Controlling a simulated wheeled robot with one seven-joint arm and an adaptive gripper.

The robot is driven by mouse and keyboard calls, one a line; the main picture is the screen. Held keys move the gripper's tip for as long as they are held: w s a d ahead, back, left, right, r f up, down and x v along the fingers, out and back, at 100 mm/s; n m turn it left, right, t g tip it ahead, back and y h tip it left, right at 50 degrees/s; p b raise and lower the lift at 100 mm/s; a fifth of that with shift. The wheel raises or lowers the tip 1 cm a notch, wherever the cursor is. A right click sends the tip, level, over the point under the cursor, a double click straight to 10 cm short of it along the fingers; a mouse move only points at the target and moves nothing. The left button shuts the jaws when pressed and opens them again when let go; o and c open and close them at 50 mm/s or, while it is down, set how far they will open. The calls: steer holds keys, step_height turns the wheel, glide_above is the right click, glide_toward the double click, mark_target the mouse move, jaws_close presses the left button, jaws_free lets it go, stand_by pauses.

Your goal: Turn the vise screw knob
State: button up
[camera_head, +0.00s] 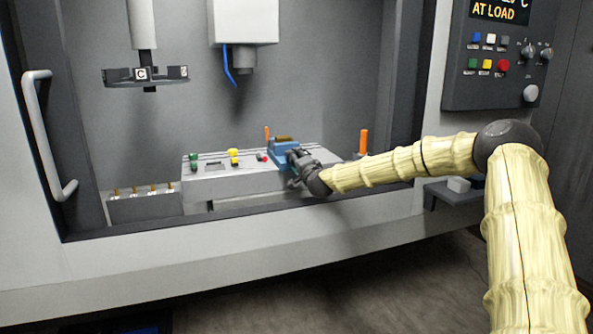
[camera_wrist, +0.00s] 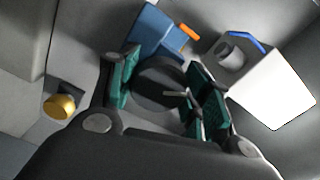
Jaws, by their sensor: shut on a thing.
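The blue vise (camera_head: 283,148) sits on the grey table inside the machine, with a brass-coloured piece on top. Its blue body also shows at the top of the wrist view (camera_wrist: 150,30). A dark round knob (camera_wrist: 158,84) lies in front of the vise, between my green-padded fingers. My gripper (camera_wrist: 166,85) is shut on this knob, with one finger on each side. In the head view my gripper (camera_head: 297,160) is at the near side of the vise. It hides the knob there.
The grey table (camera_head: 235,185) carries green, yellow and red parts left of the vise. An orange handle (camera_head: 363,142) stands to the right. A white spindle head (camera_head: 243,22) with a blue hose hangs above, and a dark tool carousel (camera_head: 145,76) hangs at left. The door frame surrounds the opening.

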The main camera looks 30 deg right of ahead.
steer(key=shift+d+f+m+b, duration=0.1)
steer(key=shift+m+b, duration=1.35)
steer(key=shift+m, duration=0.15)
steer(key=o, duration=1)
steer(key=shift+s+d, duration=0.1)
steer(key=shift+d, duration=0.05)
steer(key=shift+o, duration=0.2)
steer(key=shift+a, duration=0.2)
steer(key=v, duration=1.1)
steer(key=shift+s, duration=0.4)
steer(key=shift+a, duration=0.15)
